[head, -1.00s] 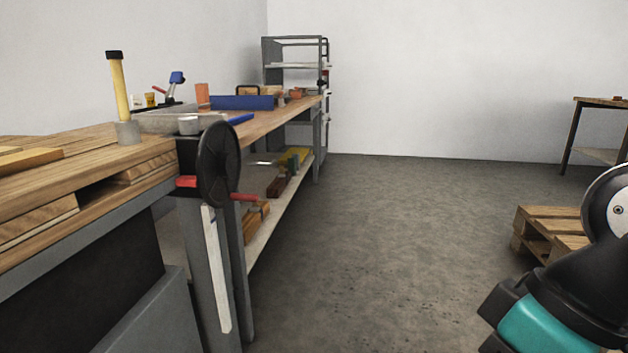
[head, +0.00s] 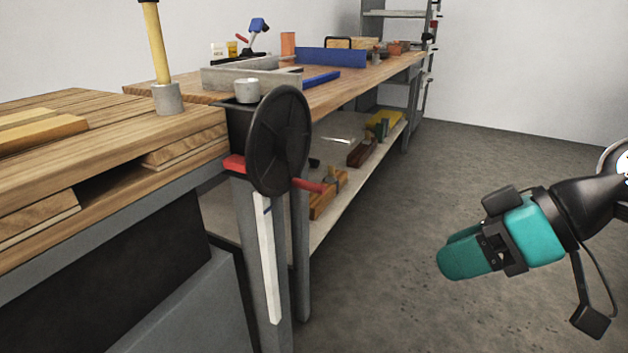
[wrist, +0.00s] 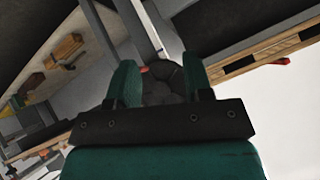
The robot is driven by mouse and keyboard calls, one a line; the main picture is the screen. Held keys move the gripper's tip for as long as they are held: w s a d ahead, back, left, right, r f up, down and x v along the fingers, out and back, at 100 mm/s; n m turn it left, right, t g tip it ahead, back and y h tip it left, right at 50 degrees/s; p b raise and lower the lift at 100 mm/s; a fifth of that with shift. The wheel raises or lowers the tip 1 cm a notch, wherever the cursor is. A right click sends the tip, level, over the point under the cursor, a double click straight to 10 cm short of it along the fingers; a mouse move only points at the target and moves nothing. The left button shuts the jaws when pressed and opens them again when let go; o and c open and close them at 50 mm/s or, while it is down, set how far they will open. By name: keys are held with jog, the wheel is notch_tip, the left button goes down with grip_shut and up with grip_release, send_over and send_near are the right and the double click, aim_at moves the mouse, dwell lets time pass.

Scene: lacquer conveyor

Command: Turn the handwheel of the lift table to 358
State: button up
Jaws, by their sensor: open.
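The handwheel (head: 279,140) is a dark disc at the near corner of the lift table (head: 110,230), left of centre in the head view. Its red crank handle (head: 308,185) sticks out at the lower right of the disc. A red pointer (head: 234,164) sits left of the wheel, above a pale vertical strip (head: 268,255); no number on it is readable. My gripper (head: 447,262) is teal, open and empty, to the right of and apart from the wheel. In the wrist view the dark wheel (wrist: 163,85) shows between the open fingers, partly hidden by the gripper body.
A hammer-like tool (head: 160,60) stands upright on stacked boards at left. Behind the wheel, a long workbench (head: 385,73) carries a grey tray, a blue box and small items; its lower shelf (head: 345,205) holds wooden pieces. The floor (head: 480,150) to the right is clear.

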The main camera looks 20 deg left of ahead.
jog(key=w+a+f+n+y, duration=0.1)
jog(key=w+a+n+y, duration=0.1)
jog(key=w+a+y, duration=0.4)
jog(key=n+t+y+p, duration=0.2)
jog(key=p, duration=0.1)
send_near(315, 188)
jog(key=a, duration=0.3)
jog(key=w+a, duration=0.1)
jog(key=a, duration=0.3)
jog(key=a+f, duration=0.1)
jog(key=a, duration=0.2)
jog(key=shift+w+a, duration=0.25)
jog(key=shift+w, duration=0.05)
grip_shut()
